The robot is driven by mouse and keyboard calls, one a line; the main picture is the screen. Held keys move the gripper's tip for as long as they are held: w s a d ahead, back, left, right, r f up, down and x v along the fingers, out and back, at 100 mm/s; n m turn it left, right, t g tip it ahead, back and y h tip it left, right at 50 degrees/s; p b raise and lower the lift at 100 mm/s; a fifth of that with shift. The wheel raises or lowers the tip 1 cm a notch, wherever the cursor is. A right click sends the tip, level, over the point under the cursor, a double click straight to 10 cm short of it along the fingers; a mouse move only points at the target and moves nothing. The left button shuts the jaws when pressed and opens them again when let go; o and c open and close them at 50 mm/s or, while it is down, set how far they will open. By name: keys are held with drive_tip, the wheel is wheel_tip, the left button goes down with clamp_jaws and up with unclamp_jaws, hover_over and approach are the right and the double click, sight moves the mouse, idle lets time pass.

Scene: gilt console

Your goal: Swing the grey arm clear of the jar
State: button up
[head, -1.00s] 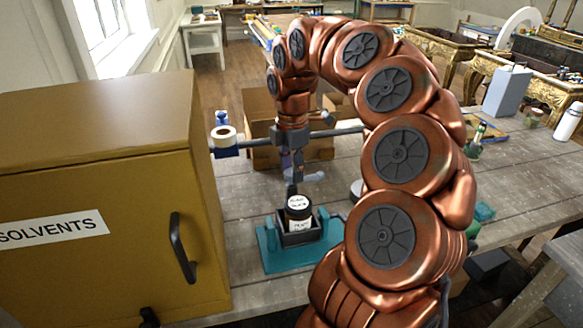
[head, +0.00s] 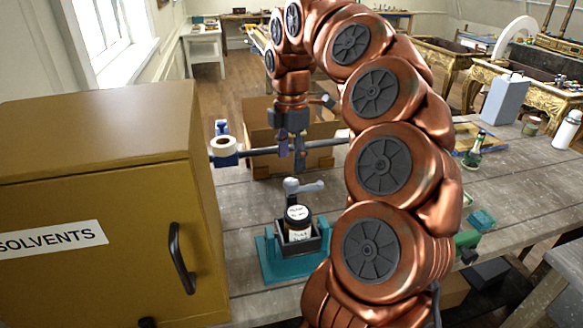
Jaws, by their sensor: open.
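The jar (head: 298,227), with a white label on its front and top, stands upright in a dark square holder (head: 314,243) on a teal base (head: 268,268). The light grey arm (head: 308,187) sits just behind the jar. It points right from a short post, and its rounded end appears off to the side, not over the lid. My gripper (head: 291,160) hangs fingers down above the grey arm, open and apart from it, with nothing visible between its fingers. The foot of the grey arm's post is hidden behind the jar and holder.
A yellow solvents cabinet (head: 95,205) stands close at left. A cardboard box (head: 262,165) is behind my gripper. A thin grey bar (head: 262,151) crosses there, near a tape roll (head: 223,148). A green bottle (head: 475,152) stands right. My arm hides the table right of the holder.

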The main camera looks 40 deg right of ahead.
sight(291, 181)
drive_tip(key=shift+r, duration=2.9)
